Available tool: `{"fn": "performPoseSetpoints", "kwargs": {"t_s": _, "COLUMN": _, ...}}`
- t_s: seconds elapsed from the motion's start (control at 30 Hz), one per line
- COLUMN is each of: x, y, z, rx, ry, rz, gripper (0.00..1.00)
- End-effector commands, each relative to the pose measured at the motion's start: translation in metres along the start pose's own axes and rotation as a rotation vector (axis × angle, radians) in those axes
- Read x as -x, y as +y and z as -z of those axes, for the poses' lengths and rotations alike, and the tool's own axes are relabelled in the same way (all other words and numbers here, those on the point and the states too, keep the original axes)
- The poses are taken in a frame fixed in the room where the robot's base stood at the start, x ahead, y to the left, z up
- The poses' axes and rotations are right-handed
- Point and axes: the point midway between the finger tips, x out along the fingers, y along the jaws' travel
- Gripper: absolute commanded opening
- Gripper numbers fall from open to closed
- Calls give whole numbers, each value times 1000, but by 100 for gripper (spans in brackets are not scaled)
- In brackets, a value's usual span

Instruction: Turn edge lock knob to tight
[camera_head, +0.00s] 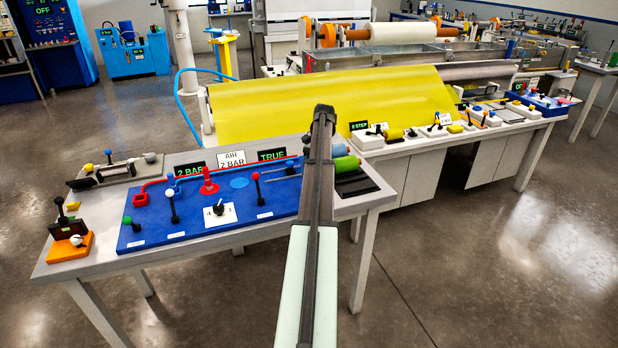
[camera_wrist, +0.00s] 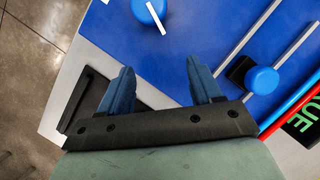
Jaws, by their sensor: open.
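A round blue knob with a white bar across it (camera_wrist: 150,12) sits on the blue panel at the top edge of the wrist view, partly cut off. It is the only turning knob with a pointer there, but I see no label naming it the edge lock. My gripper (camera_wrist: 158,66) has its two blue fingers spread wide with nothing between them. The fingertips are short of the knob in the picture and apart from it. In the head view my arm covers this part of the panel, and I cannot make out the knob or my fingers.
A blue knob on a black slider (camera_wrist: 262,80) stands between pale rails right of my fingers. Red and blue tubes and a green TRUE display (camera_head: 272,155) lie beyond. The blue panel (camera_head: 160,232) also carries several levers and a black selector (camera_head: 219,208).

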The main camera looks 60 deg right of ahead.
Motion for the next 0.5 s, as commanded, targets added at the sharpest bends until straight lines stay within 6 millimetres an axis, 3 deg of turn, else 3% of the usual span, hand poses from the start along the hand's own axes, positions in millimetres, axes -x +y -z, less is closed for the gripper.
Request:
{"fn": "performPoseSetpoints", "kwargs": {"t_s": 0.03, "x": 6, "y": -1, "z": 14, "rx": -1, "ry": -1, "rz": 0, "gripper": 64}}
{"fn": "performPoseSetpoints", "kwargs": {"t_s": 0.2, "x": 16, "y": -1, "z": 39, "rx": 0, "ry": -2, "rz": -1, "gripper": 64}}
{"fn": "performPoseSetpoints", "kwargs": {"t_s": 0.5, "x": 19, "y": 1, "z": 49, "rx": 0, "ry": -2, "rz": -1, "gripper": 64}}
